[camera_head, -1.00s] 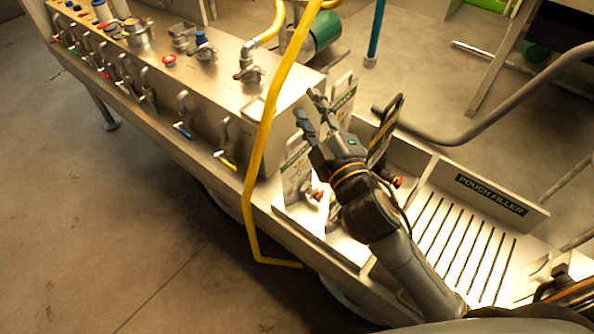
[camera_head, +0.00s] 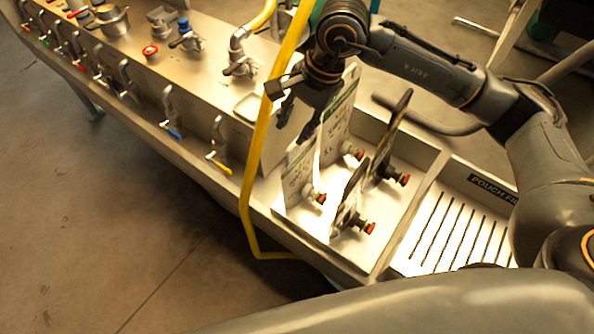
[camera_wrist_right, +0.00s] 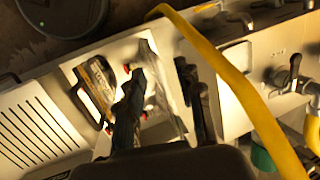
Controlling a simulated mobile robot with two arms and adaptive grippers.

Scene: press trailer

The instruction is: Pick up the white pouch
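Two white pouches with green bands and red-capped spouts stand in the metal bin. The front white pouch (camera_head: 296,182) is below my right gripper (camera_head: 299,122), and the rear white pouch (camera_head: 338,122) is just right of the fingers. My right gripper is open, fingers pointing down and apart. In the right wrist view a pale pouch (camera_wrist_right: 156,82) shows between the fingers, partly covered by the left one; I cannot tell which white pouch it is. I cannot tell whether any finger touches a pouch. My left gripper is not in view.
Dark pouches (camera_head: 392,132) with red caps stand to the right in the same bin (camera_head: 385,232). A yellow pipe (camera_head: 262,150) rises close to the left of my right gripper. A slotted tray (camera_head: 450,235) is at the right. Valves line the counter at the left.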

